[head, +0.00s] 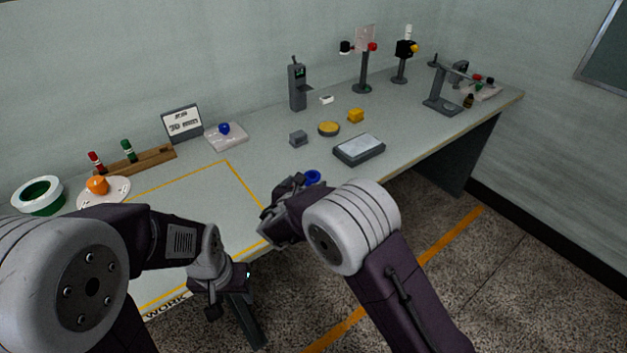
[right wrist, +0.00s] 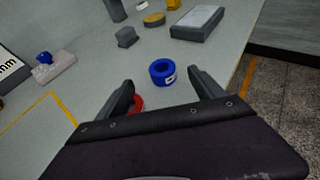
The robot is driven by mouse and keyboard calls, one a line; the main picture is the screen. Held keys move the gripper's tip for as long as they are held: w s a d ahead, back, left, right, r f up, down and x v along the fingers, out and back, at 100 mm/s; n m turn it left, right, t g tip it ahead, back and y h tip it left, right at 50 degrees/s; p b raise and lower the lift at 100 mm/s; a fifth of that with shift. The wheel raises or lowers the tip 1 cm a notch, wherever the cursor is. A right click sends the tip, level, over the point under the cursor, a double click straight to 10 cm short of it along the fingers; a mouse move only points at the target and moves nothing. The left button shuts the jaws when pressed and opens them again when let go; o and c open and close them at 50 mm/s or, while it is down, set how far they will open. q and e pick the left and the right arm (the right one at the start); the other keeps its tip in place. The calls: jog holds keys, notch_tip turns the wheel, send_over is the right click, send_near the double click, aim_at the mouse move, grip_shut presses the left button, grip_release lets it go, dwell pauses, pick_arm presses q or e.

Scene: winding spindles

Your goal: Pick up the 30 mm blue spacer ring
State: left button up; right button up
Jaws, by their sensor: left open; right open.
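A blue spacer ring (right wrist: 163,72) with a small white label lies flat on the table, in the upper middle of the right wrist view. In the head view the blue ring (head: 313,177) shows just beyond my right gripper. My right gripper (right wrist: 160,88) is open and empty, with the blue ring ahead of and between its fingertips, not gripped. A red ring (right wrist: 137,104) lies nearer, partly hidden by the left finger and the gripper body. My left gripper (head: 222,296) is open, low at the table's front edge. The ring's size cannot be read.
A grey tray-like block (head: 359,149), a yellow round dish (head: 328,129) and a small grey block (head: 298,138) stand behind the blue ring. A sign (head: 182,123) stands at the back left. The yellow-outlined area (head: 190,200) looks largely clear.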

aim_at(314, 174)
jog(key=x, duration=0.6)
jog(key=shift+w+d, duration=0.15)
jog(key=shift+d, duration=0.05)
jog(key=c, duration=1.4)
